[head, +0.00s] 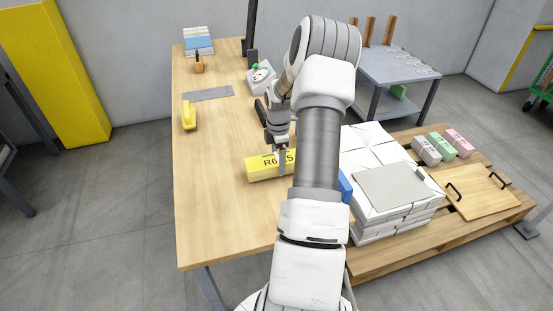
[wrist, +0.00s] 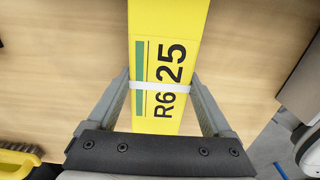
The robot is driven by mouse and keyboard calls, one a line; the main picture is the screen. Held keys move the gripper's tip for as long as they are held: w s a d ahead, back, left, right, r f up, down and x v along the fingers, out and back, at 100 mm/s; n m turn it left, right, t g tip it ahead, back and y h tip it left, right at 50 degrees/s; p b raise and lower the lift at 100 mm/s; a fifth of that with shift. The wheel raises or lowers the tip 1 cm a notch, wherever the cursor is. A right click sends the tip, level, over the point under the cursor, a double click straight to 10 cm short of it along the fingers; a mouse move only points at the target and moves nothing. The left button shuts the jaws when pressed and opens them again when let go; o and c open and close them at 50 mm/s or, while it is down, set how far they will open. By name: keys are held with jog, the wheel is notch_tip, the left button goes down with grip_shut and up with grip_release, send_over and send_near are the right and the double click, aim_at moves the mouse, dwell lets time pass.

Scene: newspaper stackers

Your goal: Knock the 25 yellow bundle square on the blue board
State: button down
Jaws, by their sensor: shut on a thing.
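The yellow bundle (head: 262,167), marked R6 and 25, lies on the wooden table near its right side. It also shows in the wrist view (wrist: 165,60) with a white band across it and a green stripe. My gripper (head: 281,160) is over the bundle, with one finger on each side at the band in the wrist view (wrist: 160,88), shut on it. A blue piece (head: 345,187) shows beside my arm at the table's right edge; it may be the blue board, and my arm hides most of it.
A yellow-handled brush (head: 188,115) and a grey strip (head: 208,94) lie on the table (head: 215,215). A dial scale (head: 260,77) stands farther back. A pallet (head: 400,253) at right holds white paper stacks (head: 365,150) and small bundles. The table's front left is clear.

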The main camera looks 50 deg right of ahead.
jog(key=shift+s+d+r+p, duration=0.1)
jog(key=shift+s+d+p, duration=0.2)
jog(key=shift+d, duration=0.25)
jog(key=shift+s+d+p, duration=0.2)
jog(key=shift+s+d, duration=0.05)
jog(key=shift+d, duration=0.25)
dwell(1.1)
jog(key=shift+w+a, duration=0.1)
jog(key=shift+w+a, duration=0.45)
jog(key=shift+a, duration=0.4)
jog(key=shift+w+a, duration=0.45)
jog(key=shift+a, duration=0.35)
jog(key=shift+r+p, duration=0.15)
jog(key=shift+p, duration=0.15)
jog(key=shift+r+p, duration=2.25)
jog(key=shift+r, duration=0.6)
